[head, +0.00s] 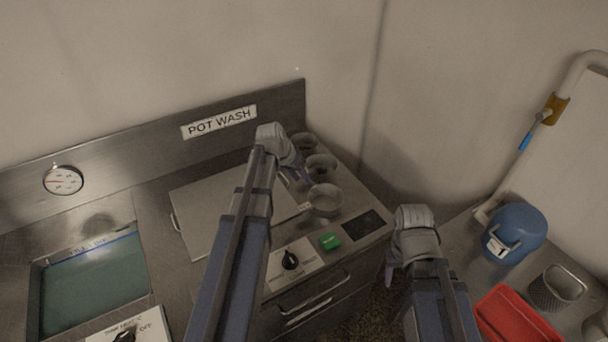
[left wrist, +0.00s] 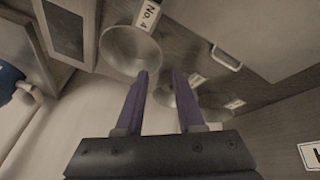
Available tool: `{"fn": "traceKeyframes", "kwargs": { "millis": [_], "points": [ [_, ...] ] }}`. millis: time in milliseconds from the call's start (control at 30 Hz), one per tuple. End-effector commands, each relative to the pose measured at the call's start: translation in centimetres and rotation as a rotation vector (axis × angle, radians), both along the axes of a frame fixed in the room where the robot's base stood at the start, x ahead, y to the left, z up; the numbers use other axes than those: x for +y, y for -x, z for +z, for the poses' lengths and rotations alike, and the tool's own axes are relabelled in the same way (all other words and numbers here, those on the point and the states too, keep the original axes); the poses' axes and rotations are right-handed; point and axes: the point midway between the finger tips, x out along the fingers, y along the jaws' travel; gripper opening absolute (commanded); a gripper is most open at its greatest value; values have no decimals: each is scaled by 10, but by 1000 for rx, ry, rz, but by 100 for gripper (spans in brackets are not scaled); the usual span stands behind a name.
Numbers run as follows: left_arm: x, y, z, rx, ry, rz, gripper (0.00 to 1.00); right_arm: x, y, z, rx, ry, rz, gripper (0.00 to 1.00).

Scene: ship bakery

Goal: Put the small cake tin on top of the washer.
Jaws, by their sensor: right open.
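Three round grey metal tins stand in a row on the right side of the steel counter: a back tin (head: 304,143), a middle tin (head: 320,166) and a front tin (head: 325,201). I cannot tell which is the small cake tin. The front tin also shows in the left wrist view (left wrist: 130,52), beside a "No. 4" label. The washer's flat lid (head: 205,205) is closed, left of the tins. My left gripper (head: 300,181) is open and empty beside the tins; its fingers (left wrist: 160,74) show apart in the left wrist view. My right gripper (head: 389,281) is open and empty, right of the counter.
A green button (head: 330,242), a black knob (head: 290,260) and a dark panel (head: 362,224) lie along the counter front. A water basin (head: 92,284) is at left. On the right worktop are a blue container (head: 520,228), a red tray (head: 515,318) and a metal pot (head: 556,290).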

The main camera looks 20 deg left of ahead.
Motion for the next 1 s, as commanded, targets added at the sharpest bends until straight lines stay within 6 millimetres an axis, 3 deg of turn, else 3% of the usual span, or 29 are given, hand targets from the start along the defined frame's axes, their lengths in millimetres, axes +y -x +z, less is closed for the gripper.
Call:
{"fn": "traceKeyframes", "kwargs": {
  "millis": [200, 267, 333, 500, 600, 800, 1000],
  "points": [
    [-4, 4, 3, 5, -1, -5, 37, 0, 0, 4, 0, 0, 0, 50],
    [-18, 10, 2, 22, -8, -20, 37, 0, 0, 4, 0, 0, 0, 50],
    [-47, 24, -2, 59, -22, -49, 37, 0, 0, 4, 0, 0, 0, 50],
    [-138, 88, -11, 194, -105, -143, 37, 0, 0, 4, 0, 0, 0, 50],
    [-178, 129, -14, 262, -175, -186, 37, 0, 0, 4, 0, 0, 0, 50],
    [-220, 193, -15, 342, -304, -230, 37, 0, 0, 4, 0, 0, 0, 50],
    [-232, 218, -14, 366, -365, -239, 37, 0, 0, 4, 0, 0, 0, 50]
  ]
}}
